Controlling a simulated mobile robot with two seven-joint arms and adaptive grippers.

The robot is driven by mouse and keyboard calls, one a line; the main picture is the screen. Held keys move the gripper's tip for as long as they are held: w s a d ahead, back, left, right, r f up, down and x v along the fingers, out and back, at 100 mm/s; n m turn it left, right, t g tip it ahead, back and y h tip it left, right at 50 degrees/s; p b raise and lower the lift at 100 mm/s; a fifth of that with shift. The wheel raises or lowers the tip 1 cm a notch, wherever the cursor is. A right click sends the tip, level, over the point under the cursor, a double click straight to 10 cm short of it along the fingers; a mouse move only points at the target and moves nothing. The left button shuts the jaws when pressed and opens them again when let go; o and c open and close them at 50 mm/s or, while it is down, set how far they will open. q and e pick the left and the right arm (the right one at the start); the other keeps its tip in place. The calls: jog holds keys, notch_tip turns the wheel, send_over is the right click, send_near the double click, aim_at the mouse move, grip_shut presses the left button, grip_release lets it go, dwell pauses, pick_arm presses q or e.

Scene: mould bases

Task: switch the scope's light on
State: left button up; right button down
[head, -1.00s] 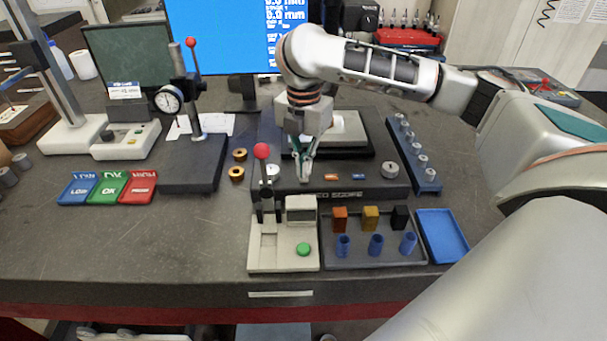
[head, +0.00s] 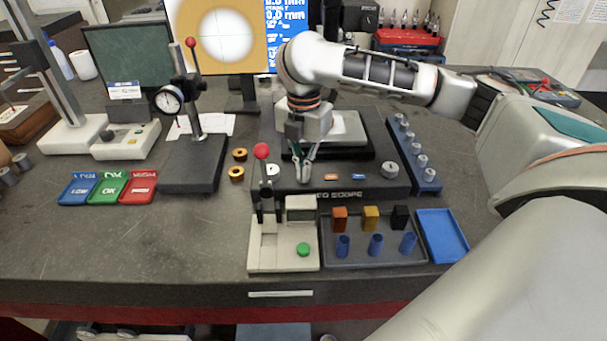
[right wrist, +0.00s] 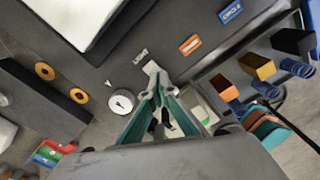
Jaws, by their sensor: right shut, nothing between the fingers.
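The scope's dark base (head: 345,192) stands in mid-table in the head view, with its pale stage (head: 350,128) behind. The monitor (head: 232,36) shows an orange field with a bright white disc. My right gripper (head: 304,179) points down at the base's front left part, shut and empty. In the right wrist view its fingertips (right wrist: 152,70) are beside the LIGHT label (right wrist: 140,57). They cover the light switch or hide most of it; I cannot tell whether they touch it. A round white-faced dial (right wrist: 121,103) sits nearby. My left gripper is not in view.
A fixture with a red-knobbed lever (head: 261,152) and green button stands in front of the scope. A grey tray (head: 375,256) holds coloured blocks and blue cylinders. A blue tray (head: 443,236) lies beside it. A dial gauge stand (head: 190,165) is left. The front left tabletop is clear.

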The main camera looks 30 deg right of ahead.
jog(key=shift+s+f, duration=0.1)
jog(key=shift+r, duration=3.5)
